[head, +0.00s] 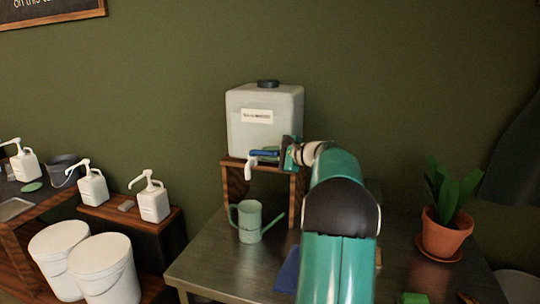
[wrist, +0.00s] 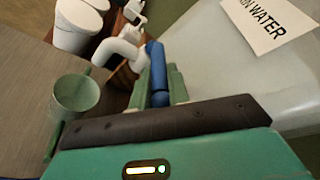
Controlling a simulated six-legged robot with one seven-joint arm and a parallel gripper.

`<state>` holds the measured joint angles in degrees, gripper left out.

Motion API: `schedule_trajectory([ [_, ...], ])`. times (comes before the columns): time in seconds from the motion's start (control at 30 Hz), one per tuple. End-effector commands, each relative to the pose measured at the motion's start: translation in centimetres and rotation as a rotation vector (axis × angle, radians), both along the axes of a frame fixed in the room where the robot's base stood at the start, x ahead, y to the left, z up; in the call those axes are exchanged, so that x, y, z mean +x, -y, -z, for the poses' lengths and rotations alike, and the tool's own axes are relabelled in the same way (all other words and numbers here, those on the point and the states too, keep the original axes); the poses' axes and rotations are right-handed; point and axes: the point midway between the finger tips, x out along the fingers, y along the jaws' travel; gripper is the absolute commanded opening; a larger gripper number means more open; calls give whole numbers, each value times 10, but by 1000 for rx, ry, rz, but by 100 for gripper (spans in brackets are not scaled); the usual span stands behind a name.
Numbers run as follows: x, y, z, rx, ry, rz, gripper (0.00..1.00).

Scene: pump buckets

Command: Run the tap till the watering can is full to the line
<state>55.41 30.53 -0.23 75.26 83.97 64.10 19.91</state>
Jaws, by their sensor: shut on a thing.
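A white water tank (head: 264,122) with a dark cap and a label stands on a wooden stand (head: 233,186). Its white tap (head: 250,166) has a blue lever (head: 264,153), and both also show in the wrist view, spout (wrist: 116,48) and lever (wrist: 156,68). My gripper (head: 279,154) is shut on the blue lever, which lies between its green fingers in the wrist view. A pale green watering can (head: 249,222) stands upright on the table below the tap; its open top shows in the wrist view (wrist: 77,97). I see no water stream, and cannot make out the fill line or level.
White pump bottles (head: 153,202) and two white lidded buckets (head: 104,268) stand at left. A potted plant (head: 445,230) sits on the table (head: 215,264) at right. A blue cloth-like item (head: 287,270) lies partly behind my arm. The table front left is clear.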

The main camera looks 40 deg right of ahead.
Motion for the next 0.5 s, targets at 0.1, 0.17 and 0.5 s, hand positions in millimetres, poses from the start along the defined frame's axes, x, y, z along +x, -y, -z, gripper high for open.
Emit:
schedule_trajectory([
  [0.1, -1, -1, 1, 0, -2, 12, 0],
  [0.17, -1, -2, 1, -1, -3, 27, 0],
  [0.5, -5, -14, 2, 1, -4, 211, 0],
])
